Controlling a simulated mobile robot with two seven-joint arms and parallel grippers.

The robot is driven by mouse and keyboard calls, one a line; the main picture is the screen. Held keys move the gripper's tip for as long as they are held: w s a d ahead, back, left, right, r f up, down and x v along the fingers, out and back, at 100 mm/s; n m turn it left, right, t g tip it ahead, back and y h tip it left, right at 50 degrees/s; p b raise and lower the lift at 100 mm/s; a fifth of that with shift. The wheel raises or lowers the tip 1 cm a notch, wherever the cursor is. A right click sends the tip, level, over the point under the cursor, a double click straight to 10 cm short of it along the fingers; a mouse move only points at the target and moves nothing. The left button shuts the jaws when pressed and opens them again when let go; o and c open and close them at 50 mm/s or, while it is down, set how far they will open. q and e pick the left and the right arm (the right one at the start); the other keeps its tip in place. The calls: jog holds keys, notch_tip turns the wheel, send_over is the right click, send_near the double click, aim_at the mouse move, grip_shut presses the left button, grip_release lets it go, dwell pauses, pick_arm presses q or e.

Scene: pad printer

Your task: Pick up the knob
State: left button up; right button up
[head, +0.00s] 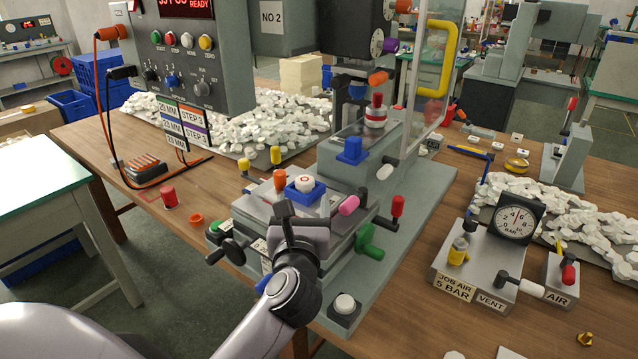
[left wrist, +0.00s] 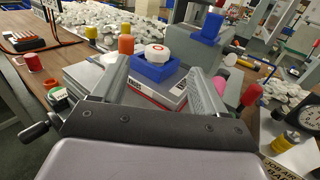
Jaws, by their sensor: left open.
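A white round knob (head: 304,182) with a red ring on top sits in a blue holder (head: 292,195) on the grey printer stage. In the left wrist view the knob (left wrist: 157,53) and holder (left wrist: 153,73) show between and beyond my fingers. My left gripper (head: 304,205) is open and empty, on the near side of the holder. Its fingers (left wrist: 158,70) are spread to either side of the knob in that view; I see no contact with it. My right gripper is not in view.
An orange post (head: 280,180), a pink knob (head: 349,205), a red-handled lever (head: 397,208) and a green handwheel (head: 370,243) surround the stage. The pad printer head (head: 356,50) stands behind. A pressure gauge (head: 515,219) sits at the right. White parts lie heaped behind.

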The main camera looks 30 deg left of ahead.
aim_at(304, 185)
pick_arm(q)
jog(key=shift+w+a, duration=0.25)
jog(key=shift+w, duration=0.25)
jog(key=shift+f+p+x, duration=0.15)
jog(key=shift+p+x, duration=0.1)
jog(key=shift+x, duration=1.3)
jog(key=shift+f+p+x, duration=0.1)
jog(key=shift+p+x, duration=0.1)
jog(key=shift+x, duration=1.3)
jog(key=shift+s+a, duration=0.1)
jog(key=shift+a, duration=0.1)
jog(key=shift+c, duration=0.3)
jog(key=c, duration=1.1)
